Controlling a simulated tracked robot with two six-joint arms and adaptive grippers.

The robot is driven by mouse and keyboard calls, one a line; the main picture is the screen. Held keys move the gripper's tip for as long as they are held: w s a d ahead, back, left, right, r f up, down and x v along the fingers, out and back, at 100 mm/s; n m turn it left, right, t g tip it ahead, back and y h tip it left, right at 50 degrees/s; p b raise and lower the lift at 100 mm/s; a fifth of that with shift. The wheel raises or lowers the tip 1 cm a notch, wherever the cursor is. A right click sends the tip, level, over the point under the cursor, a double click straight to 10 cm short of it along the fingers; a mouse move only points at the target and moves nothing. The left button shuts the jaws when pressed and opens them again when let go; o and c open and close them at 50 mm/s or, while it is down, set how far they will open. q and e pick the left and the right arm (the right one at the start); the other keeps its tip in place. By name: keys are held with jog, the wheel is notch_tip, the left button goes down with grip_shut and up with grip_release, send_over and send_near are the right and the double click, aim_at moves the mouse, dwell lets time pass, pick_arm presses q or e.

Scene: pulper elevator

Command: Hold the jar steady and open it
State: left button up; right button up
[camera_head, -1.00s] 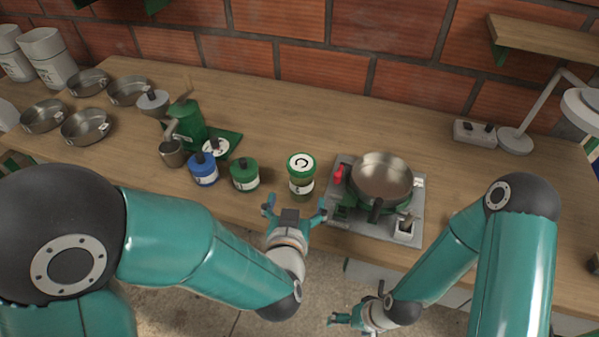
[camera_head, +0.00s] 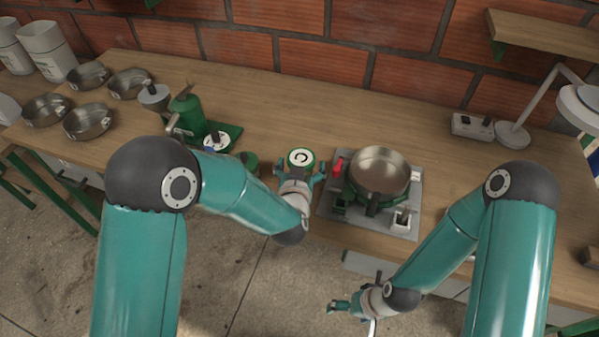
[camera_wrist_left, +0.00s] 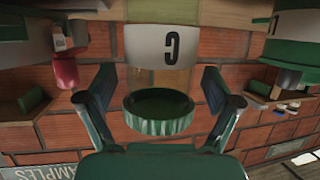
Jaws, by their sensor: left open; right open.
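The jar (camera_head: 301,158) stands on the wooden table near its front edge, with a green lid marked with a white disc. My left gripper (camera_head: 299,171) is open, with its fingers on either side of the jar and a gap to it. In the left wrist view the jar (camera_wrist_left: 164,47) appears upside down with a white label, and its green lid (camera_wrist_left: 159,112) lies between the open fingers (camera_wrist_left: 160,82). My right gripper (camera_head: 346,306) is open and empty, low in front of the table, away from the jar.
A stove (camera_head: 410,202) with a steel pan (camera_head: 380,170) stands close to the jar's right. A green canister (camera_head: 248,160) is at its left, partly hidden by my left arm. A grinder (camera_head: 188,113) and several steel bowls (camera_head: 88,122) are farther left. The table behind the jar is clear.

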pick_arm(q)
jog(key=c, duration=1.4)
jog(key=shift+w+r, duration=0.1)
jog(key=shift+r, duration=0.7)
notch_tip(320, 180, up, 18)
jog(key=shift+r+p, duration=0.25)
jog(key=shift+p, duration=0.75)
